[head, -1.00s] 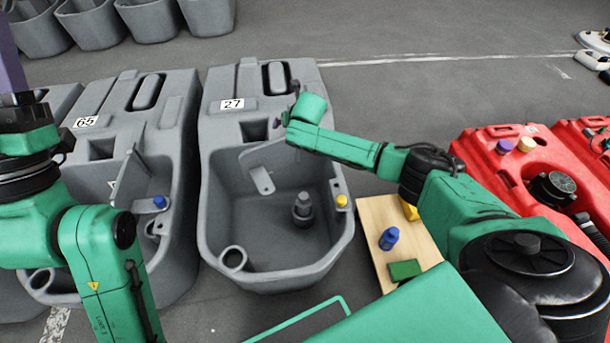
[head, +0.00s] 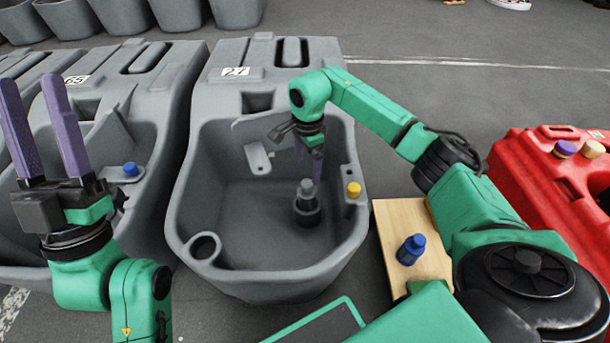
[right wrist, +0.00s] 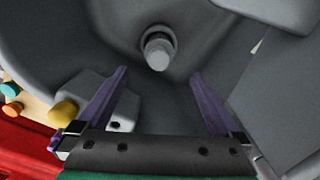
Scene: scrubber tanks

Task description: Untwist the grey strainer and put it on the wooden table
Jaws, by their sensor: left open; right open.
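The grey strainer (head: 306,198) stands upright on the floor of grey tank 27 (head: 180,222), towards its right side. In the right wrist view the strainer (right wrist: 158,50) shows from above, ahead of and between the fingers. My right gripper (head: 313,168) points down into the tank over the strainer; its purple fingers (right wrist: 158,90) are apart and hold nothing. My left gripper (head: 30,95) is open and empty at the far left, fingers pointing up. The wooden table (head: 428,262) stands right of the tank, partly hidden by my right arm.
A yellow cap (head: 353,190) sits on the tank's right rim. Grey tank 65 (head: 100,90) stands to the left, with a blue cap (head: 130,169). A red tank (head: 535,185) stands at the right.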

